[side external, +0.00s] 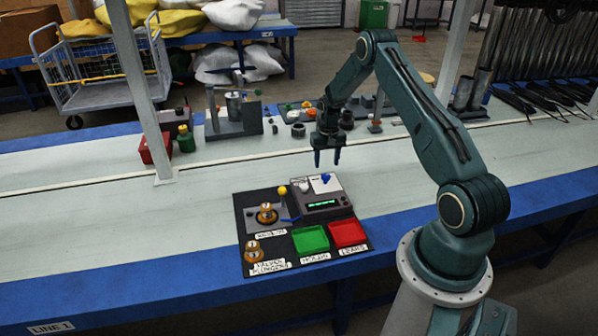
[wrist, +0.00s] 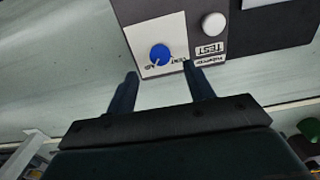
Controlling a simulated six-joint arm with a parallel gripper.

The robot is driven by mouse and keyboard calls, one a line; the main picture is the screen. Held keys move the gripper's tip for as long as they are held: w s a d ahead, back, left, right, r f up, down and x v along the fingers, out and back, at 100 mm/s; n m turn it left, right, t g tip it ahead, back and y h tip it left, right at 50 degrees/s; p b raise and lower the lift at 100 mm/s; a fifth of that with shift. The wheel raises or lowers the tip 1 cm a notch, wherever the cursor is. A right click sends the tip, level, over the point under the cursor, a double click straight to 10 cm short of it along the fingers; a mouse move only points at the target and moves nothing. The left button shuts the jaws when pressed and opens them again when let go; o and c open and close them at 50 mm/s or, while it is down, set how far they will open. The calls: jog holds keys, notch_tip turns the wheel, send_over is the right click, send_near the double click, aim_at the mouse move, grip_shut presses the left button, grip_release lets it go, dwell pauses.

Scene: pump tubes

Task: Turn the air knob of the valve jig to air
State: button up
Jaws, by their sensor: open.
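The valve jig (side external: 325,207) is a grey box with a lit green display, on a dark board on the bench. Its blue air knob (side external: 326,178) sits on a white plate at the back of the box. In the wrist view the knob (wrist: 160,54) is round and blue, with small lettering including VENT beside it; its exact setting is hard to read. My gripper (side external: 327,164) points down just above the knob, open and empty. In the wrist view its two fingers (wrist: 160,72) are spread on either side of the knob's line, apart from it.
A white TEST button (wrist: 213,25) is beside the knob. The board also carries a yellow knob (side external: 282,190), brass valves (side external: 267,213), a green tray (side external: 310,239) and a red tray (side external: 348,233). A post (side external: 140,90) stands left; the bench between is clear.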

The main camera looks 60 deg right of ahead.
aim_at(325, 176)
notch_tip(325, 176, up, 8)
dwell(0.4)
jog(key=s+a+r+n+t+h, duration=0.1)
jog(key=s+a+r+n+t, duration=0.2)
jog(key=a+r, duration=1.95)
jog(key=s+a+r+n+t, duration=0.1)
jog(key=s+a+r+n, duration=0.2)
jog(key=s+a, duration=0.3)
jog(key=s+a+r+n+t+y, duration=0.1)
jog(key=s+a+r+n, duration=0.2)
jog(key=s+a, duration=0.4)
jog(key=s, duration=0.8)
jog(key=shift+a+r+t, duration=0.2)
jog(key=shift+a+t, duration=0.1)
